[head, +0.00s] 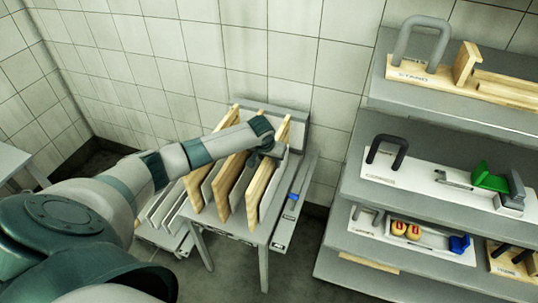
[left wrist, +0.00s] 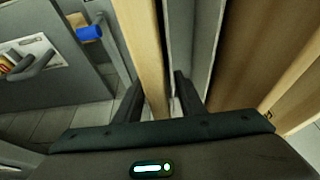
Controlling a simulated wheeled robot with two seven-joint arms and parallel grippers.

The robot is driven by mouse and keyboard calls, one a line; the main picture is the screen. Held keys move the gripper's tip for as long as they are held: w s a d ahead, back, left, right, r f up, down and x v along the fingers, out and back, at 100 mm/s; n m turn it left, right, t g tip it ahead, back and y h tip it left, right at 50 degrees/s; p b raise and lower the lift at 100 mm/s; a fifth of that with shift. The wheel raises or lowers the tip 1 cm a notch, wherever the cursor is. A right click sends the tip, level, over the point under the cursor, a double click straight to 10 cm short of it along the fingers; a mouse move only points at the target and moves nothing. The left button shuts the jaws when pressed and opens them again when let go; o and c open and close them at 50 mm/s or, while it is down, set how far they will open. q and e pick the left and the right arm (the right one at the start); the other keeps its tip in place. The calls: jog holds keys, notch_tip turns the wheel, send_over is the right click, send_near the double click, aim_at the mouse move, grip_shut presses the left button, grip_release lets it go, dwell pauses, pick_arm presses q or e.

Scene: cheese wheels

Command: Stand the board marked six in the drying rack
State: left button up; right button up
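Wooden boards stand upright in a rack (head: 290,117) between grey panels; the front right board (head: 263,192) is under my left gripper (head: 268,150). No number six is legible on any board. In the left wrist view, my left gripper (left wrist: 157,90) points down with its fingers apart. A wooden board (left wrist: 143,50) stands between the fingers, close to the left finger. A gap shows between that board and the right finger. A grey panel (left wrist: 205,50) is right of the fingers, and another wooden board (left wrist: 265,70) is farther right. My right gripper is not in view.
A grey shelf unit (head: 440,198) stands to the right, holding trays with handles, a green item (head: 490,177) and a blue item (head: 460,244). Grey plates (head: 165,208) stand in a lower holder left of the rack. A tiled wall is behind. Floor shows between rack and shelves.

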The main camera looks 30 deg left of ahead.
pick_arm(q)
jog(key=b+v, duration=0.2)
jog(key=v, duration=1.5)
jog(key=shift+s+r+b, duration=0.15)
jog(key=shift+r+b, duration=0.15)
jog(key=shift+b, duration=0.1)
jog(key=shift+d, duration=0.1)
